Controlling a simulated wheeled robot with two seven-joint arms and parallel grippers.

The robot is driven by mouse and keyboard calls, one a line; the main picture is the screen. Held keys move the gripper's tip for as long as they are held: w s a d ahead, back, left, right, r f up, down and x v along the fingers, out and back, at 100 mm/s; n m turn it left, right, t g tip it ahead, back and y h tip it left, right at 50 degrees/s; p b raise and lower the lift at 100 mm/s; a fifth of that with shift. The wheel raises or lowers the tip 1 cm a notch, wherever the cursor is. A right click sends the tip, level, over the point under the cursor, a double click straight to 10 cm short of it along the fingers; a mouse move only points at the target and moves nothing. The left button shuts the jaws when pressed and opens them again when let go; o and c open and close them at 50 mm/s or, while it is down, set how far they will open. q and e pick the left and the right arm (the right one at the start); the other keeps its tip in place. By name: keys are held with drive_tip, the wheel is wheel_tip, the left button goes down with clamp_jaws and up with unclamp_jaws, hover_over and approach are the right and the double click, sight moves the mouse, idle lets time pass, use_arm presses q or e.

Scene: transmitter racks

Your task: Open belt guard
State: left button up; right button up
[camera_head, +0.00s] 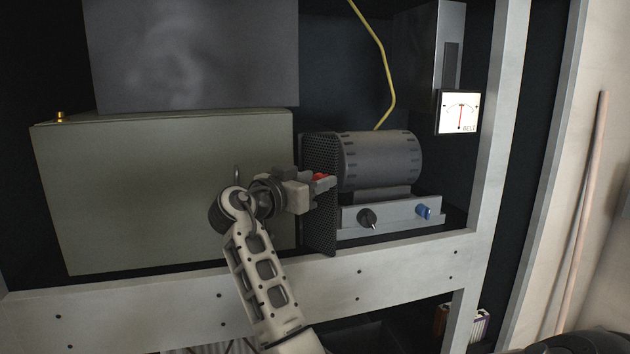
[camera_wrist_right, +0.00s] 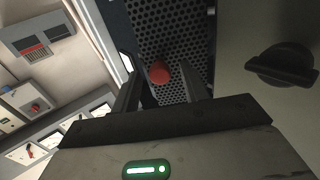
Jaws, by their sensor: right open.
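The belt guard (camera_head: 320,225) is a dark perforated panel at the left end of the grey motor (camera_head: 382,158); its mesh also fills the upper middle of the right wrist view (camera_wrist_right: 178,38). It looks closed against the motor's end. A red knob (camera_head: 320,177) sits on it. My right gripper (camera_head: 326,184) is at the guard's face by the knob. In the right wrist view the red knob (camera_wrist_right: 160,73) appears between the two open fingers (camera_wrist_right: 163,92); I cannot tell whether they touch it. My left gripper is not in view.
A large olive box (camera_head: 150,190) stands left of the guard, close to my right wrist. A black turn handle (camera_wrist_right: 283,65) shows in the right wrist view. A rack beam (camera_head: 400,262) runs below. A dial meter (camera_head: 459,112) and yellow cable (camera_head: 385,60) are beyond the motor.

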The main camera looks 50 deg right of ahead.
drive_tip(key=a, duration=1.5)
drive_tip(key=shift+s+a, duration=0.25)
drive_tip(key=shift+s, duration=0.1)
